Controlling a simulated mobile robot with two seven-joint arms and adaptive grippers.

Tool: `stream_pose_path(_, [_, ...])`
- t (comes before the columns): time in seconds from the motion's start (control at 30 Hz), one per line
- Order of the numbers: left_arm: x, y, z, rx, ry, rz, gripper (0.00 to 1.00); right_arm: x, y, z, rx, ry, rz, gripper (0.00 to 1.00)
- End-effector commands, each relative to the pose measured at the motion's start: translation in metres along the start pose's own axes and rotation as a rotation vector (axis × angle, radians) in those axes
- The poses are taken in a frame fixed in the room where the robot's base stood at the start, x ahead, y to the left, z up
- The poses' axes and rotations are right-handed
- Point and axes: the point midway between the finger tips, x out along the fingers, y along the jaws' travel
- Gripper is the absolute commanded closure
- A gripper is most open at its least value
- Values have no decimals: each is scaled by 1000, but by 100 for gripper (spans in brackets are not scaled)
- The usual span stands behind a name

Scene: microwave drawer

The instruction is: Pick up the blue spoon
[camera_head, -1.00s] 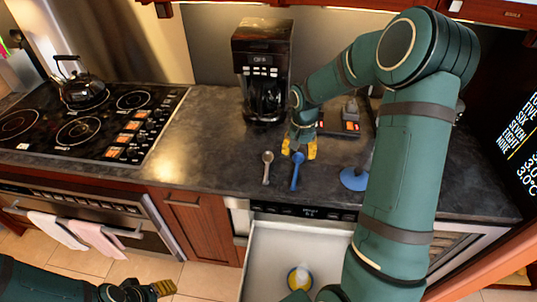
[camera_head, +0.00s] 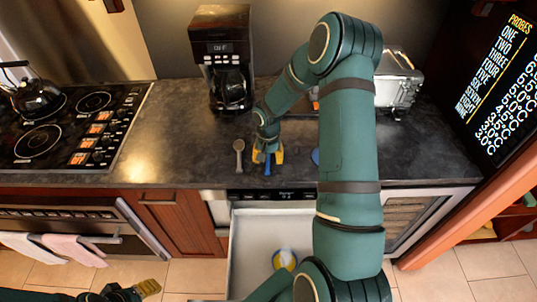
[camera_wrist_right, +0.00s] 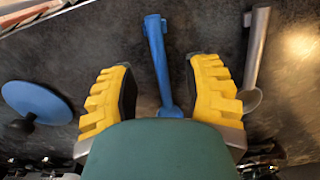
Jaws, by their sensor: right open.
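The blue spoon (camera_head: 267,166) lies on the dark counter, handle pointing toward the front edge. In the right wrist view the blue spoon (camera_wrist_right: 157,50) runs between the two yellow fingers, which stand apart on either side of it. My right gripper (camera_head: 267,156) is open over the spoon; its fingers do not visibly touch it. The spoon's far end is partly hidden by the gripper. My left gripper (camera_head: 147,288) is low at the left, away from the counter, and its opening is unclear.
A grey metal spoon (camera_head: 238,157) lies left of the blue one. A blue disc (camera_wrist_right: 38,102) lies on the other side. A coffee maker (camera_head: 222,60) stands behind, and a metal toaster (camera_head: 398,85) at the right. An open drawer (camera_head: 243,255) juts out below the counter.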

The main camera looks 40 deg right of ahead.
Motion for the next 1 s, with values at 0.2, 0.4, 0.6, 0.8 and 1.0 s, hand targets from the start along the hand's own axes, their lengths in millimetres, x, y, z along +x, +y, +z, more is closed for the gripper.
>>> stream_pose_path(0.2, [-1, 0, 0, 1, 0, 0, 49, 22, 0, 0, -1, 0, 0, 52])
stream_pose_path(0.4, [-1, 0, 0, 0, 0, 0, 49, 23, 0, 0, 0, 1, 0, 52])
stream_pose_path(0.6, [-1, 0, 0, 1, 0, 0, 49, 23, -1, 0, -1, 1, 0, 52])
stream_pose_path(0.8, [2, -1, 0, 0, 0, 0, 49, 25, -1, 0, -1, 1, 0, 52])
stream_pose_path(1.0, [4, -2, 0, 0, 0, 0, 49, 26, -1, 0, -1, 1, -1, 52])
